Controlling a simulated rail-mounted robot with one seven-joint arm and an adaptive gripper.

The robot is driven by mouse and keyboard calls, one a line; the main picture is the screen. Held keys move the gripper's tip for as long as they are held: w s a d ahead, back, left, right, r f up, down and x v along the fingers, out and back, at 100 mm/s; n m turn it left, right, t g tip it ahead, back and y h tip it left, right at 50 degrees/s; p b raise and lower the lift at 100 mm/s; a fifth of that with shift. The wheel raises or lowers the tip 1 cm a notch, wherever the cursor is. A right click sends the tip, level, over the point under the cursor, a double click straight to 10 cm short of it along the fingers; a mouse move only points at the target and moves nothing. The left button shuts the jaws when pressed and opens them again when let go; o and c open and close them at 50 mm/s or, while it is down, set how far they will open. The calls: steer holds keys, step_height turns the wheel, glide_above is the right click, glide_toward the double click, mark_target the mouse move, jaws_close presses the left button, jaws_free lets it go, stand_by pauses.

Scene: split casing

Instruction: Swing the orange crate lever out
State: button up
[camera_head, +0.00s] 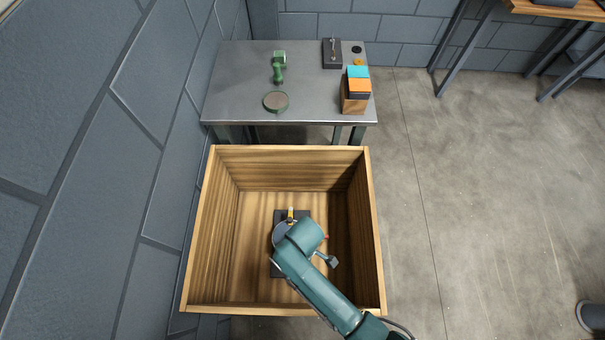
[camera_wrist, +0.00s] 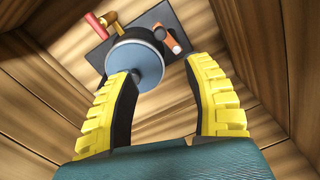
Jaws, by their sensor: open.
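The orange lever (camera_wrist: 167,40) shows in the wrist view, lying on a dark plate (camera_wrist: 97,55) just right of a round grey-and-black drum (camera_wrist: 147,66). The plate is on the floor of the wooden crate (camera_head: 375,230). My gripper (camera_wrist: 162,74) is open, its yellow-and-black fingers apart and nothing held between them. In the picture, the fingertips are just below the drum and lever; I cannot tell whether they touch the drum. In the head view my arm covers much of the plate, and I cannot make out the lever.
A red-ended handle (camera_wrist: 95,24) stands by the plate's upper left in the wrist view. Crate walls surround my gripper closely. Beyond the crate, a metal table (camera_head: 235,90) carries a green tool (camera_head: 279,65), a round dish (camera_head: 276,102) and a box (camera_head: 355,92).

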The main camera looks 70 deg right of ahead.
steer(key=f+b, duration=0.2)
steer(key=f, duration=0.3)
steer(key=f+b, duration=0.3)
steer(key=f, duration=0.2)
steer(key=f+b, duration=0.3)
steer(key=f, duration=0.3)
steer(key=shift+a, duration=0.35)
